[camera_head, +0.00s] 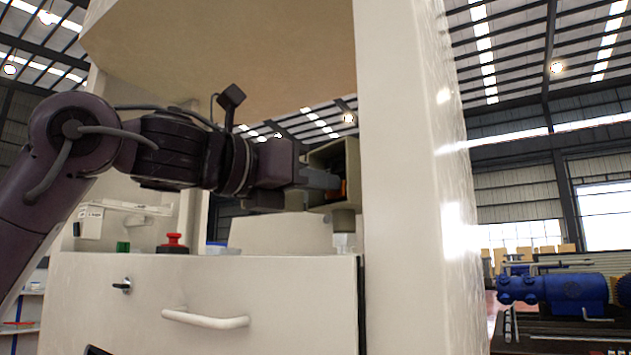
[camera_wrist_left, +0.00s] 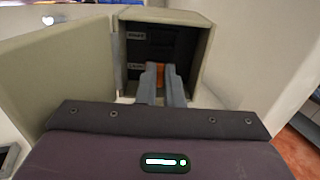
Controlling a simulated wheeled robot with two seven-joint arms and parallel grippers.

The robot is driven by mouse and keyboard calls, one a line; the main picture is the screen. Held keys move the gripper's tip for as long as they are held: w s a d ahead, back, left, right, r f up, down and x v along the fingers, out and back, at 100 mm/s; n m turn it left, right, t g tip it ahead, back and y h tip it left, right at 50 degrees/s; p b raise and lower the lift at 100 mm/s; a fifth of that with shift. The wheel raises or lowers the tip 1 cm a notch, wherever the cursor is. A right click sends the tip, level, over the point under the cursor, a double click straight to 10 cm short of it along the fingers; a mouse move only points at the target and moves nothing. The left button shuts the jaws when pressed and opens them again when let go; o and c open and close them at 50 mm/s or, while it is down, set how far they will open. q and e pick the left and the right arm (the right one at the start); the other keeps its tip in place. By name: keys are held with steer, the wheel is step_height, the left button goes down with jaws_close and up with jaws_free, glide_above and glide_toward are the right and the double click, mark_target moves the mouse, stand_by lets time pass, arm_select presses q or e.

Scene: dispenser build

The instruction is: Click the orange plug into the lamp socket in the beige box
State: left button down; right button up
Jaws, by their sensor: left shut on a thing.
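The beige box (camera_head: 346,160) is fixed beside the white upright in the head view, with its opening facing left. The left wrist view looks into the same box (camera_wrist_left: 206,60), whose door (camera_wrist_left: 62,75) stands open on the left. Inside are dark sockets with two small white labels, the lower one the lamp label (camera_wrist_left: 136,66). My left gripper (camera_wrist_left: 161,72) reaches into the box opening and is shut on the orange plug (camera_wrist_left: 160,70). A bit of orange (camera_head: 343,188) also shows at the fingertips in the head view. The fingers hide the socket front, so I cannot tell whether the plug touches it.
A white cabinet front with a handle (camera_head: 205,320) and a black key switch (camera_head: 122,286) lies below. A red button (camera_head: 173,243) and a green one (camera_head: 123,247) stand on its ledge. The white upright (camera_head: 405,200) is close right of the box.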

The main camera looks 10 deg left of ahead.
stand_by(0.3)
arm_select(q)
steer(key=c, duration=1)
jaws_free()
steer(key=shift+v, duration=3.05)
